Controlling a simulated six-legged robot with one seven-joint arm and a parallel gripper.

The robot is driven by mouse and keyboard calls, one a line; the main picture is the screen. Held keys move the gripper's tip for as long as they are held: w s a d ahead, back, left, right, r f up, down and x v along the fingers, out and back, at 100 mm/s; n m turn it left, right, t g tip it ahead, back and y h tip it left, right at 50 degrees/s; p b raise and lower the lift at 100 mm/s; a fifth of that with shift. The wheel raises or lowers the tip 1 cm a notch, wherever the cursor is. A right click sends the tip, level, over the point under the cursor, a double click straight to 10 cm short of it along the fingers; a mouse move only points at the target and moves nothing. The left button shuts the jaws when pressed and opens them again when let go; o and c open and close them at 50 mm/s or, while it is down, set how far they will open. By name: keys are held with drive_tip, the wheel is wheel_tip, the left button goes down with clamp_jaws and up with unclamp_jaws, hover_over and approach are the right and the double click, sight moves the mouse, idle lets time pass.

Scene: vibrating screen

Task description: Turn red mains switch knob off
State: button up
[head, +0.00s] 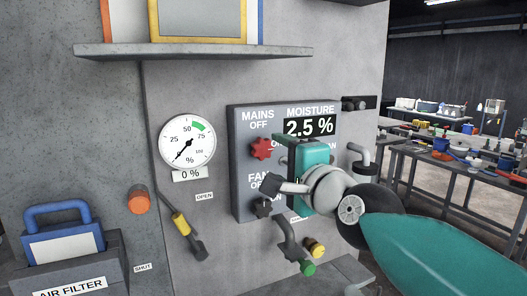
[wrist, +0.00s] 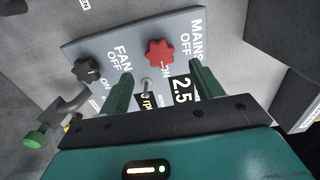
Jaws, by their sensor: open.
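The red mains knob (head: 261,148) is a star-shaped knob below the MAINS OFF label on the grey control panel (head: 240,190). In the wrist view the red knob (wrist: 159,52) sits beyond and between the two green fingers, with OFF and ON printed on either side of it. My gripper (wrist: 158,85) is open and empty, and its fingers appear apart from the knob. In the head view my gripper (head: 279,160) is just right of the red knob, covering the panel's middle. Which label the knob points to is unclear.
The black fan knob (head: 263,208) is below the red knob. A moisture display (head: 310,127) reads 2.5 %. A shelf (head: 190,50) juts out above.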

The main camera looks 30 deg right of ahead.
sight(264, 150)
drive_tip(key=w, duration=0.7)
drive_tip(key=shift+c, duration=0.3)
drive_tip(key=c, duration=0.9)
